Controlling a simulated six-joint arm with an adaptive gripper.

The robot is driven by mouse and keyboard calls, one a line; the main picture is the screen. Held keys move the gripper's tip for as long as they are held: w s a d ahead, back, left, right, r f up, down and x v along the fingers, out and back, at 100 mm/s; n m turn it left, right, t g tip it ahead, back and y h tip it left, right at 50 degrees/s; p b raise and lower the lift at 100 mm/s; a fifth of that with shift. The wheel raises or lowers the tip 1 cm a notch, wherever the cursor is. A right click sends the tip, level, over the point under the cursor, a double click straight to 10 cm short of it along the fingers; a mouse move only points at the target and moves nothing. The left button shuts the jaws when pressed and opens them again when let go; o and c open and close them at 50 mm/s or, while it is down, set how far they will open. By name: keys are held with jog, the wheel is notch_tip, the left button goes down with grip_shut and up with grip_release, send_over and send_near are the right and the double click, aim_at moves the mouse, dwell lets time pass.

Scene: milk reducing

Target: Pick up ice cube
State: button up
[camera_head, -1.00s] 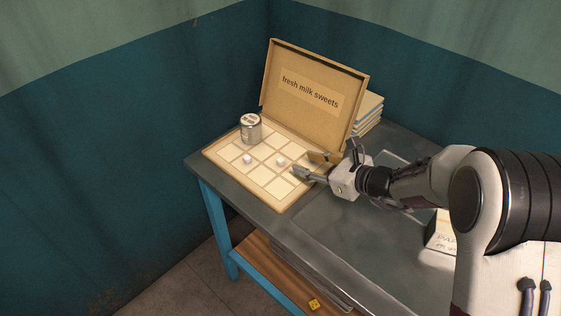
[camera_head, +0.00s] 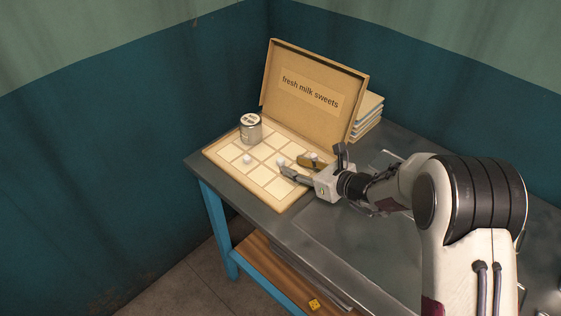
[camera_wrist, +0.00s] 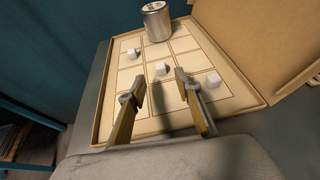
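Several small white cubes sit in the open box's grid. The middle ice cube (camera_head: 281,161) shows in the wrist view (camera_wrist: 162,69) just beyond and between my fingertips. Another cube (camera_head: 247,159) is to its left, also seen in the wrist view (camera_wrist: 134,53). A third cube (camera_head: 313,155) is close behind my gripper in the head view, and right of my fingers in the wrist view (camera_wrist: 213,80). My gripper (camera_head: 289,166) is open and empty, low over the box; it also shows in the wrist view (camera_wrist: 158,86).
The shallow cardboard box (camera_head: 228,172) has its lid (camera_head: 308,100) raised at the back, reading "fresh milk sweets". A metal can (camera_head: 250,130) stands in its far left part. A stack of books (camera_head: 368,115) is behind the lid. The grey table (camera_head: 340,235) is clear in front.

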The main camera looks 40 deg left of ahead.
aim_at(282, 160)
jog(key=shift+a+f, duration=0.15)
jog(key=shift+a, duration=0.3)
jog(key=shift+a, duration=0.1)
jog(key=shift+x, duration=2.5)
jog(key=shift+w, duration=0.1)
jog(key=c, duration=0.8)
